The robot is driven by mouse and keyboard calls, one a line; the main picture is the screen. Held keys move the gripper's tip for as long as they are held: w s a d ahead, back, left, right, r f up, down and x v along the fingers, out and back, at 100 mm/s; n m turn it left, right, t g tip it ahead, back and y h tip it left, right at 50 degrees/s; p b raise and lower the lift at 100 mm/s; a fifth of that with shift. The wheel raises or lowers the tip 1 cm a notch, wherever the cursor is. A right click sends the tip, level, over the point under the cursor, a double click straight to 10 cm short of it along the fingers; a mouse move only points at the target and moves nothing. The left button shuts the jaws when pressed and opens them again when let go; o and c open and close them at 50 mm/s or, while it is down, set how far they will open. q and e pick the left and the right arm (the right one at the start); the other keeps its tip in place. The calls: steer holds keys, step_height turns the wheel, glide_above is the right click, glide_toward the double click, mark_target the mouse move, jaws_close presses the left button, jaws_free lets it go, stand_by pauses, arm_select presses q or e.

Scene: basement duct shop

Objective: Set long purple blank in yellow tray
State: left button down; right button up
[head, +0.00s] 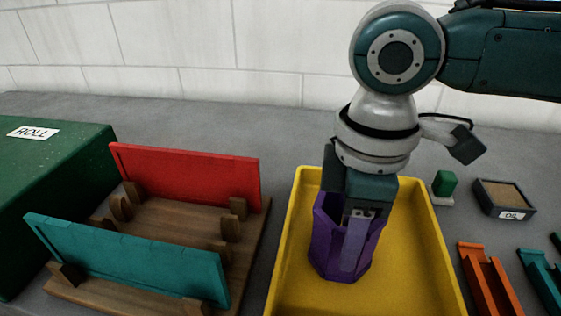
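A purple piece (323,240), which I take as the long purple blank, is bent into an open, many-sided tube. It stands roughly upright, inside the outline of the yellow tray (429,236). My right gripper (355,243) comes down from above, and a grey finger lies along the blank's near wall. It appears shut on that wall; the other finger is hidden. I cannot tell whether the blank's lower end touches the tray floor. My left gripper is not in view.
Left of the tray, a wooden rack (170,225) holds a red panel (190,177) and a teal panel (125,258). A green "ROLL" block (50,180) stands far left. An "OIL" box (503,196), a small green item (444,184) and an orange channel (489,280) lie right.

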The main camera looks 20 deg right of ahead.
steer(key=shift+r, duration=0.3)
step_height(320, 180, up, 11)
steer(key=p, duration=0.1)
steer(key=s+a+f+m+t+y, duration=0.2)
steer(key=s+a+f+m+y, duration=0.15)
steer(key=s+a+f, duration=0.45)
steer(key=s+d+m+h, duration=0.1)
steer(key=s+d+m, duration=0.1)
steer(key=d, duration=0.1)
steer(key=s+d+f+m+t+h, duration=0.1)
steer(key=s+d+m, duration=0.1)
steer(key=d, duration=0.1)
steer(key=s+d+f+m+h, duration=0.1)
steer(key=s+d+m, duration=0.1)
steer(key=d, duration=0.1)
steer(key=shift+s+f+t, duration=0.15)
steer(key=shift+f+t, duration=0.05)
steer(key=shift+t, duration=0.1)
steer(key=shift+r, duration=0.1)
step_height(320, 180, up, 41)
steer(key=p, duration=4.1)
steer(key=shift+a, duration=0.1)
